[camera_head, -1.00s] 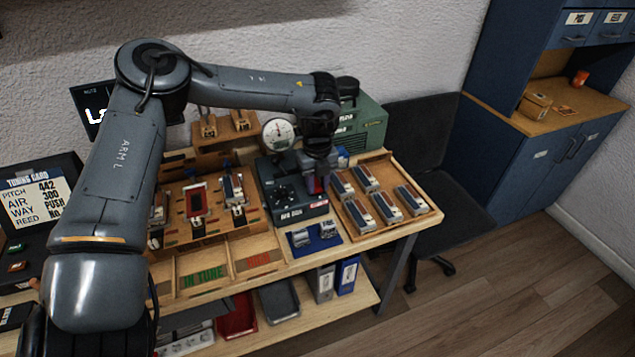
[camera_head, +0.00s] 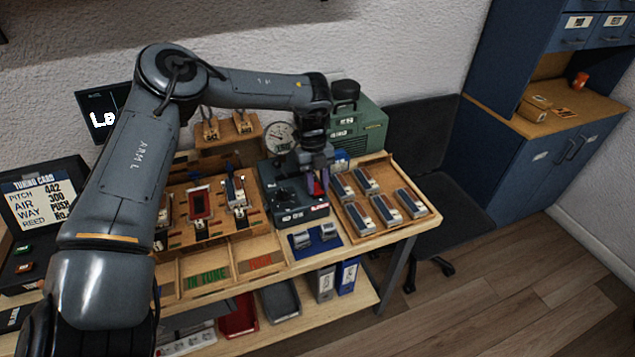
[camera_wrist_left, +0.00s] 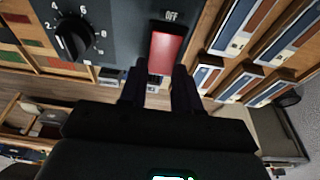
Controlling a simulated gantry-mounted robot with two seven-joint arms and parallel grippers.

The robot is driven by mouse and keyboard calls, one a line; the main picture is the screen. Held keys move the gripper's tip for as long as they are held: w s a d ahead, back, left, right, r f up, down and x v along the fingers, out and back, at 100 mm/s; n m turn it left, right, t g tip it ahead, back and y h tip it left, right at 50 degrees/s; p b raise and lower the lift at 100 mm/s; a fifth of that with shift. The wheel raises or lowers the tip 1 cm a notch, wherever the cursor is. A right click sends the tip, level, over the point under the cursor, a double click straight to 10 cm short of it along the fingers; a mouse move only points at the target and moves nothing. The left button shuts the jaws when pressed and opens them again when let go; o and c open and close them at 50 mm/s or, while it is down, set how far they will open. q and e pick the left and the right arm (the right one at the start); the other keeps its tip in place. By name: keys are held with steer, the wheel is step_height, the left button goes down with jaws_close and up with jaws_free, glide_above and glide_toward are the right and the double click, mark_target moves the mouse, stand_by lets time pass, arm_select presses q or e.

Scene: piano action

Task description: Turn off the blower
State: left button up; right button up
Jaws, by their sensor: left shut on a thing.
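The blower is a dark box (camera_head: 283,200) on the bench, with a black dial on top. The dial (camera_wrist_left: 74,37) shows in the left wrist view with numbers around it. Beside it is a red rocker switch (camera_wrist_left: 167,52) with the word OFF printed at its top end. My left gripper (camera_head: 318,188) is over the right side of the box. In the left wrist view its two dark fingers (camera_wrist_left: 160,82) stand on either side of the switch's lower end, shut on it. The exact contact is hard to see. My right gripper is not in view.
A round gauge (camera_head: 280,136) and a green machine (camera_head: 362,128) stand behind. A blue mat (camera_head: 327,246) with small metal parts lies in front. A wooden rack (camera_head: 222,226) stands left.

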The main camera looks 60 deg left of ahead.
arm_select(q)
steer(key=o, duration=1.1)
steer(key=shift+c, duration=0.2)
steer(key=p+v, duration=0.2)
steer(key=v, duration=0.8)
steer(key=shift+r+p, duration=0.3)
steer(key=shift+r, duration=0.1)
